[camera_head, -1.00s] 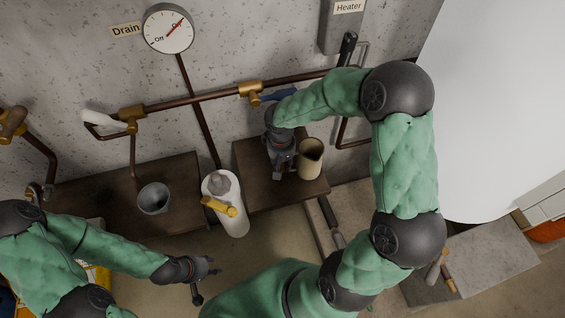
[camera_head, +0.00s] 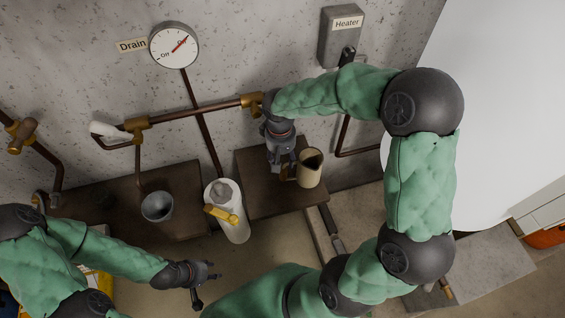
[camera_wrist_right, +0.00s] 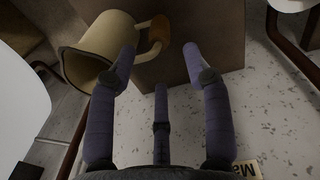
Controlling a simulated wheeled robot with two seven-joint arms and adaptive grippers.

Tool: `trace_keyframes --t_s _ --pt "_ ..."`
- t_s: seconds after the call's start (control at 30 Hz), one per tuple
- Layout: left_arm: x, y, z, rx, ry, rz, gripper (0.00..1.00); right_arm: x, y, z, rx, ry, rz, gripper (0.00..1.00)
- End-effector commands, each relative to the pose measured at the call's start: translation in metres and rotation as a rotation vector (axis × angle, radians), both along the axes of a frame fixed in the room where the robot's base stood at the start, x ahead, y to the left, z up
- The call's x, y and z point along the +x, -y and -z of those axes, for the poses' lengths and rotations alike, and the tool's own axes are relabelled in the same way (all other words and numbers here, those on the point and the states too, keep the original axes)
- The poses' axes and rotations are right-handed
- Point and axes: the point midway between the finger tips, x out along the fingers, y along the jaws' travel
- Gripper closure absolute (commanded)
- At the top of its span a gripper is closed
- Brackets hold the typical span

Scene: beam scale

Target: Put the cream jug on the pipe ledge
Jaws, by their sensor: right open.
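The cream jug (camera_head: 310,170) stands upright on the right brown ledge (camera_head: 258,205), near its right edge. My right gripper (camera_head: 287,178) is beside the jug, on its left side, with fingers pointing down. In the right wrist view the jug (camera_wrist_right: 88,55) is at upper left, and its handle lies ahead of and between the spread fingers of my right gripper (camera_wrist_right: 160,58). The fingers are open and hold nothing. My left gripper (camera_head: 207,286) is open and empty at lower left, over the floor. Which ledge is the pipe ledge is not clear.
A left brown ledge (camera_head: 95,215) bears a grey cup (camera_head: 157,207). A white cylinder (camera_head: 232,215) with a yellow handle stands between the ledges. Copper pipes (camera_head: 195,110) with valves run along the wall below a dial (camera_head: 174,45). A heater box (camera_head: 341,38) hangs above.

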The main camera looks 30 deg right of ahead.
Motion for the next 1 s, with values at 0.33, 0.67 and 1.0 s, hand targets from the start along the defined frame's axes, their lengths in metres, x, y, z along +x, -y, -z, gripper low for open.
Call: trace_keyframes --t_s 0.33,0.67,1.0 --pt "0.000 0.000 -0.007 0.000 0.000 0.000 0.60 0.000 -0.001 -0.030 0.000 0.000 -0.001 0.50" --pt "0.000 0.000 -0.007 0.000 0.000 0.000 0.60 0.000 -0.001 -0.030 0.000 0.000 0.000 0.50" --pt "0.000 0.000 -0.007 0.000 0.000 0.000 0.60 0.000 -0.001 -0.030 0.000 0.000 0.000 0.50"
